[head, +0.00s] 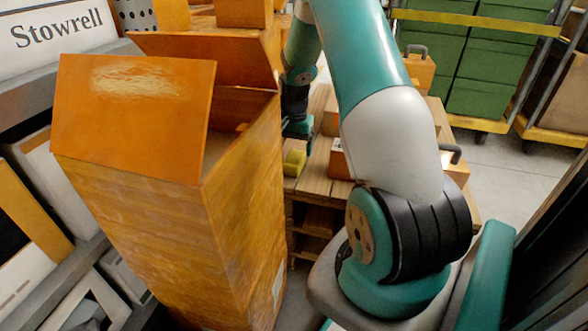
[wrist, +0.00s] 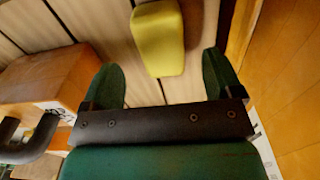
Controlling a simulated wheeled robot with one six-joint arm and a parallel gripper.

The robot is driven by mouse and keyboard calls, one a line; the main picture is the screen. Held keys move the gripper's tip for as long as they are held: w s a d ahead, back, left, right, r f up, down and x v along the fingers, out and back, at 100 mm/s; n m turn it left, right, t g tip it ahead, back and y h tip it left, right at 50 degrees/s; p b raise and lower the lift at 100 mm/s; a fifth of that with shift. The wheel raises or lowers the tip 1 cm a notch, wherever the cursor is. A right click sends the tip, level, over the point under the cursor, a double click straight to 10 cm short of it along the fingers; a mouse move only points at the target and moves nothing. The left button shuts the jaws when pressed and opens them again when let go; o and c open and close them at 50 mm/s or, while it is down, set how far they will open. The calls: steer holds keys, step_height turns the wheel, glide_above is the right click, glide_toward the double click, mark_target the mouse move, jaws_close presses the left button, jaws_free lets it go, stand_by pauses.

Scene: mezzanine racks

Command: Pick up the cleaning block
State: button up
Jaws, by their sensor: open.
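The cleaning block is a yellow, rounded block (wrist: 158,38) lying on a slatted wooden surface in the wrist view. It also shows small in the head view (head: 294,162), beside the tall orange box. My gripper (wrist: 168,82) is open, with its two green fingers apart. The block lies beyond the fingertips, roughly in line with the gap between them, and nothing is between the fingers.
A tall open orange box (head: 160,225) stands left of the block. Orange boxes with dark handles (head: 455,165) stand right of it on the wooden pallet (head: 312,172); one (wrist: 50,78) is close to my left finger. Green crates (head: 480,85) stand on a cart behind.

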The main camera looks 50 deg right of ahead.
mark_target(294, 158)
step_height(294, 158, down, 6)
steer(key=b, duration=0.3)
steer(key=shift+f, duration=0.1)
steer(key=c, duration=1)
steer(key=shift+r, duration=0.2)
step_height(294, 158, up, 20)
steer(key=p, duration=0.7)
steer(key=shift+f+p, duration=0.1)
steer(key=shift+p, duration=0.2)
